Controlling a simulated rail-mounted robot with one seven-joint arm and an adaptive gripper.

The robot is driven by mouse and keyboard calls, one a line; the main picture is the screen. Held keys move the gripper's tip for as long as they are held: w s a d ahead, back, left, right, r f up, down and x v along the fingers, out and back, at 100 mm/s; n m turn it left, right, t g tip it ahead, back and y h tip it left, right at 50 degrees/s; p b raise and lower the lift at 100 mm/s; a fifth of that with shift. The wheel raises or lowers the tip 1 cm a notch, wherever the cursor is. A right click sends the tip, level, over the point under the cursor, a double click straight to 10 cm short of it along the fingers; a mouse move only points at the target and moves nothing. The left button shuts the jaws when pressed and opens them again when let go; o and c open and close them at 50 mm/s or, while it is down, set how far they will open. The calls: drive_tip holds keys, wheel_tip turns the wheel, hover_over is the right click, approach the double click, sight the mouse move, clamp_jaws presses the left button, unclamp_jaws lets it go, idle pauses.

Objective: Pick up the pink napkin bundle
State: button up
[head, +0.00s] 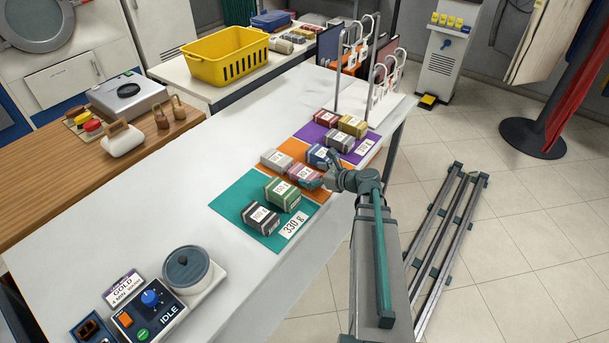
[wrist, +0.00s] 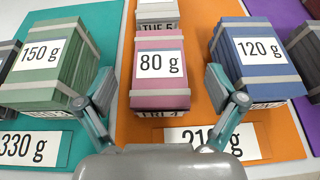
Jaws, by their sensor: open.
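The pink napkin bundle (wrist: 160,80) is centred in the wrist view, with grey bands and an "80 g" label. It lies on the orange mat (wrist: 200,126), and in the head view the pink bundle (head: 304,176) shows beside my gripper (head: 332,172). My gripper (wrist: 160,92) is open. Its two fingers stand on the left and right of the pink bundle, with gaps between them and its sides. The right finger is close to the blue "120 g" bundle (wrist: 257,60), and the left finger is close to the green "150 g" bundle (wrist: 55,62).
A grey bundle (head: 276,159) lies behind the pink one on the orange mat. The teal mat (head: 232,206) holds green and dark bundles; the purple mat (head: 312,134) holds several more. A metal rack (head: 385,85) stands at the far end.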

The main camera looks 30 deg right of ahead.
sight(304, 172)
drive_tip(key=x, duration=0.3)
drive_tip(key=shift+w+a+f+p, duration=0.15)
drive_tip(key=shift+w+p, duration=0.1)
drive_tip(key=shift+p, duration=0.15)
drive_tip(key=shift+c, duration=0.2)
drive_tip(key=c, duration=1.2)
